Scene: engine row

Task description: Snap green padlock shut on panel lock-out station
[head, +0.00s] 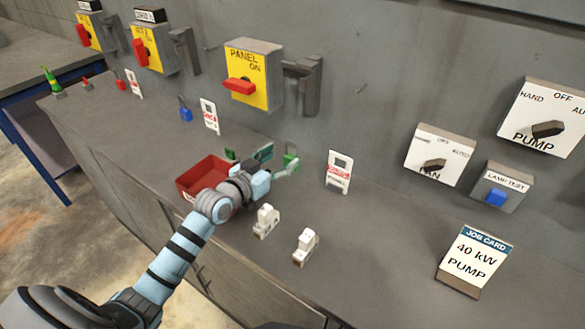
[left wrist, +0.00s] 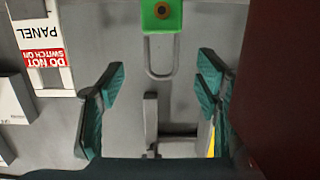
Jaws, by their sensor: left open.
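The green padlock (head: 291,160) is on the grey counter, just beyond my left gripper (head: 278,162). In the left wrist view its green body (left wrist: 161,14) is at the top edge, with its grey shackle (left wrist: 161,62) reaching down between the open fingers. I cannot tell whether the shackle is latched. My left gripper (left wrist: 160,82) is open and holds nothing. The panel station is the yellow PANEL switch box (head: 250,72) with a red handle (head: 240,86), and a grey hasp bracket (head: 303,85) at its right on the wall. My right gripper is not in view.
A red tray (head: 190,184) stands left of my gripper. A white PANEL tag (head: 339,172) stands to the right. Two small white devices (head: 267,220) (head: 305,246) sit in front. A blue padlock (head: 186,114) is further left; a job card (head: 474,262) is at right.

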